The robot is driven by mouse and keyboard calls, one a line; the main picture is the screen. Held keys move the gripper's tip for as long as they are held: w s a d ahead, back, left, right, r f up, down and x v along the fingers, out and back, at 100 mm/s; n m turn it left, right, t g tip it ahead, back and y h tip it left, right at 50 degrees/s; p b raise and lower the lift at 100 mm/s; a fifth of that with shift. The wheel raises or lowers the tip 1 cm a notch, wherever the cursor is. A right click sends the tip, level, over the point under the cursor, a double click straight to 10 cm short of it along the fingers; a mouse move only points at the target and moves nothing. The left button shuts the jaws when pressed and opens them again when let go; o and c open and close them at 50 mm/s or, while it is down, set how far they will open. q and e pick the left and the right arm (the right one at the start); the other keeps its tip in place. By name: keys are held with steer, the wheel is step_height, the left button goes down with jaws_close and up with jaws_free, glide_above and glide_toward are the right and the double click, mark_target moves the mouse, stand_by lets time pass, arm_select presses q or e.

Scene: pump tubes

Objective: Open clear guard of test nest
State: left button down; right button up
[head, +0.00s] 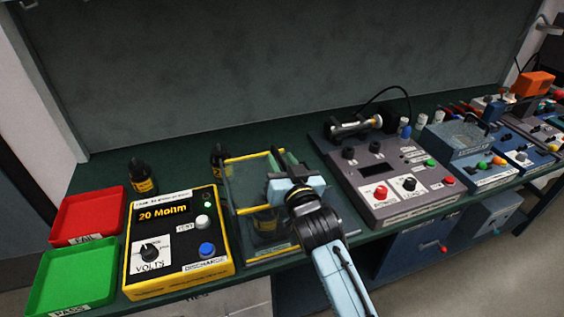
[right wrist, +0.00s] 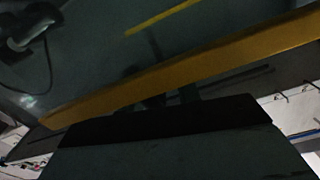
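The test nest (head: 270,252) stands in the middle of the bench, between the yellow tester and the grey console. Its clear guard (head: 245,182) has yellow edge bars and appears down over the nest; a dark part (head: 266,222) shows through it. My right gripper (head: 283,163) is over the guard's right side, pointing away from me. A yellow bar (right wrist: 190,68) crosses the right wrist view close to the gripper. I cannot tell whether the gripper touches the guard or how far its fingers are apart. My left gripper is not in view.
The yellow tester (head: 180,240) is left of the nest. A red tray (head: 88,215) and a green tray (head: 75,275) are at far left. Small black bottles (head: 142,178) stand behind. The grey console (head: 390,175) is close on the right, with more blue fixtures (head: 468,148) beyond.

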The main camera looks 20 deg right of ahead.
steer(key=shift+c, duration=0.2)
jaws_close()
